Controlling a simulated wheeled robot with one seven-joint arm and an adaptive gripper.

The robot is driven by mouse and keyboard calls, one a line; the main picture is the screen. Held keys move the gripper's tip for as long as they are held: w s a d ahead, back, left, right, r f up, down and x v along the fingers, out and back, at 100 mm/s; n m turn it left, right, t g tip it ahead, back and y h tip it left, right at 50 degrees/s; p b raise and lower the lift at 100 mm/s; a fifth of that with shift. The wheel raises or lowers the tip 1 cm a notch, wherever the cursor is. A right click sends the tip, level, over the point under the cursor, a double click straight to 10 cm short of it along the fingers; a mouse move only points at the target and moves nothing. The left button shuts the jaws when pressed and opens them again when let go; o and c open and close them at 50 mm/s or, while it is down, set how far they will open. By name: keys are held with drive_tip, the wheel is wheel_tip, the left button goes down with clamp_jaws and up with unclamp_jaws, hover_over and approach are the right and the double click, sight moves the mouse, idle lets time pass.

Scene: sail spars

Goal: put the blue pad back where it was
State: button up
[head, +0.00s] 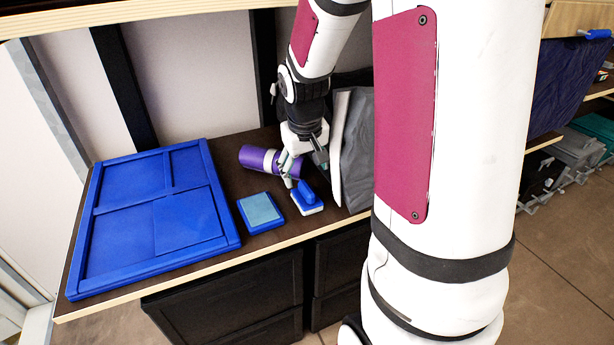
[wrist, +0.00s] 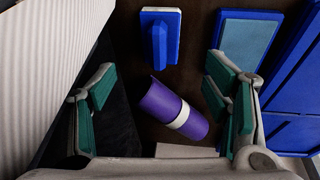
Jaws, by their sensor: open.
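Three blue things could be the blue pad, and I cannot tell which is meant. A blue block with a raised grip and white base (head: 308,199) stands on the dark shelf; it also shows at the top of the wrist view (wrist: 160,36). A blue-edged pad with a grey-blue top (head: 260,211) lies to its left; it shows at the wrist view's upper right (wrist: 246,40). A flat blue square (head: 188,222) lies in the blue tray. My gripper (head: 298,172) is open above the shelf, over a purple roll (wrist: 172,108) that appears between its fingers (wrist: 165,98).
The blue divided tray (head: 88,240) fills the left of the shelf (head: 245,178). The purple roll's far end (head: 254,158) lies near the back. A grey fabric item with a pale side (head: 355,150) stands close right of my gripper. Black bins (head: 225,305) sit below the shelf edge.

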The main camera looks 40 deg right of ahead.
drive_tip(key=s+a+r+n+y, duration=0.1)
drive_tip(key=s+a+r, duration=0.9)
drive_tip(key=a, duration=0.1)
drive_tip(key=s+a+r+n, duration=0.1)
drive_tip(key=s+a, duration=0.3)
drive_tip(key=s, duration=0.4)
drive_tip(key=s+a+r+n+g+y, duration=0.1)
drive_tip(key=s+a, duration=0.3)
drive_tip(key=s, duration=0.5)
drive_tip(key=shift+g, duration=0.3)
wheel_tip(320, 180, up, 21)
drive_tip(key=t+p, duration=0.3)
drive_tip(key=p, duration=1.6)
drive_tip(key=shift+a, duration=0.25)
drive_tip(key=shift+w, duration=0.1)
